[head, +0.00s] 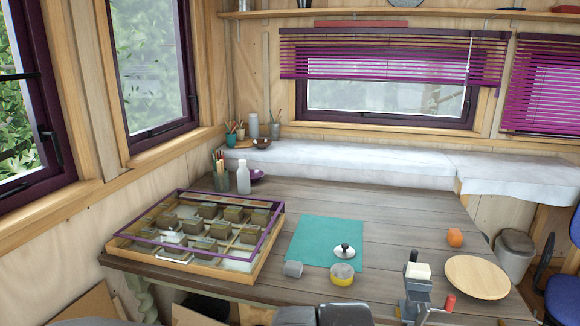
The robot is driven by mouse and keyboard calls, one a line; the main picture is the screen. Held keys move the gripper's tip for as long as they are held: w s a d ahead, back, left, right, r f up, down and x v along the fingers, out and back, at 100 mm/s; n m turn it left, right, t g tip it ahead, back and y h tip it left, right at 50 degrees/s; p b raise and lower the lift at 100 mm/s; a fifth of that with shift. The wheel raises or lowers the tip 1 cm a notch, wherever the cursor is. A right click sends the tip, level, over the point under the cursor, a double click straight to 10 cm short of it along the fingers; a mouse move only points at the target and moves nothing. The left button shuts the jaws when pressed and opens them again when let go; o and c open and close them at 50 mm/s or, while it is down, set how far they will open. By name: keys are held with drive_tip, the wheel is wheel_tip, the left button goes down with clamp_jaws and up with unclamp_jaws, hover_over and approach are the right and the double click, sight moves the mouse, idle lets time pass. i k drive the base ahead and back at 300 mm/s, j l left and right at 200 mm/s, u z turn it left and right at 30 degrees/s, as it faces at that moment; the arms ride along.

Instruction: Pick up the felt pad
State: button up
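No thing is plainly a felt pad. A flat teal sheet (318,230) lies on the wooden table and could be a mat or the pad; I cannot tell which. A small silver domed piece with a dark knob (345,251) sits on the sheet. A grey cylinder (293,269) lies at the sheet's front left edge. A yellow-rimmed round piece with a grey top (342,274) is at its front edge. A pale block (417,270) sits on top of a grey clamp-like device. My gripper is not in view. Dark grey shapes at the bottom edge are cut off.
A glass-lidded wooden case (200,228) takes up the table's left side. A white bottle (243,177) and a brush pot (221,181) stand behind it. The clamp-like device (414,296), a round wooden board (477,277) and an orange lump (455,237) are at right. The table's back middle is clear.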

sight(292, 268)
drive_tip(key=k, duration=0.3)
drive_tip(key=i+l+u, duration=0.25)
drive_tip(key=i, duration=0.15)
drive_tip(key=i+l+u, duration=0.2)
drive_tip(key=i, duration=0.2)
drive_tip(key=i+l+u, duration=0.25)
drive_tip(key=i+j, duration=0.1)
drive_tip(key=i, duration=0.05)
